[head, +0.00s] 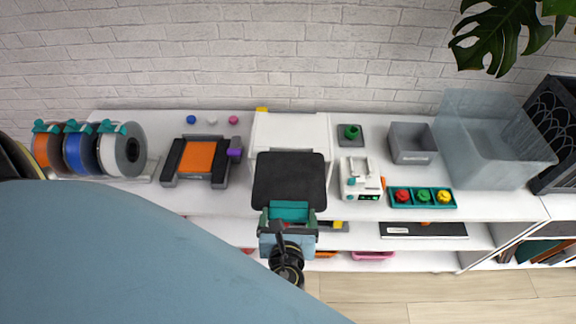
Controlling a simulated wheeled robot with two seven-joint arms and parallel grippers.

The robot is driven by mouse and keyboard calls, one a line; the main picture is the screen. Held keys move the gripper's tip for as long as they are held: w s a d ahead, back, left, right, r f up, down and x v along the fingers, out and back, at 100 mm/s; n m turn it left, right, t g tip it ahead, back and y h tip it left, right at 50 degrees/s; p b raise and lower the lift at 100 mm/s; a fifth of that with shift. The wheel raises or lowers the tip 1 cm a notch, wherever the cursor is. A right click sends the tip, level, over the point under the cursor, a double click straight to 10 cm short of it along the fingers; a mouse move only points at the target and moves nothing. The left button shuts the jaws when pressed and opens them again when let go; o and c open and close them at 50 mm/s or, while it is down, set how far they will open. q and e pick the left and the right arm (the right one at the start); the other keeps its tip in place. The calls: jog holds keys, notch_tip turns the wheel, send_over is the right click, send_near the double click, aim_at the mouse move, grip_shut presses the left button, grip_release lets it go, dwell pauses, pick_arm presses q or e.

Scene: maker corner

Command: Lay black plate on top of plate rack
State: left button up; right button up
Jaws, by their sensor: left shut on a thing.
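The black plate (290,180) is a flat dark square with rounded corners. My left gripper (288,211) is shut on its near edge, by a teal part there, and holds it out over the front middle of the white worktop. The plate covers part of a white flat-topped unit (291,130) behind it; whether they touch I cannot tell. A dark grey stand (171,162) with an orange panel (198,156) and a purple knob is to the left, apart from the plate. I cannot tell for sure which of these is the plate rack. My right gripper is out of view.
Filament spools (121,150) stand at the left. To the right are a small white device (361,171), a teal tray (451,205) with coloured knobs, a grey bin (412,144) and a large clear bin (490,140). Little free worktop shows between the orange-panelled stand and the white unit.

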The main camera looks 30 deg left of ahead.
pick_arm(q)
jog(key=b, duration=0.3)
send_near(291, 161)
jog(key=shift+w+a+f, duration=0.1)
jog(key=shift+a+f, duration=0.1)
jog(key=shift+f, duration=0.7)
jog(key=shift+w+a+b, duration=0.7)
jog(key=shift+w+a, duration=0.05)
jog(key=shift+w, duration=0.5)
jog(key=shift+w+a+b, duration=0.75)
jog(key=shift+w, duration=0.45)
jog(key=shift+w+a+b, duration=0.7)
jog(key=shift+w+a, duration=0.05)
jog(key=shift+w, duration=0.5)
jog(key=shift+f, duration=0.65)
jog(key=o, duration=0.7)
jog(key=shift+f, duration=0.3)
jog(key=shift+f, duration=0.3)
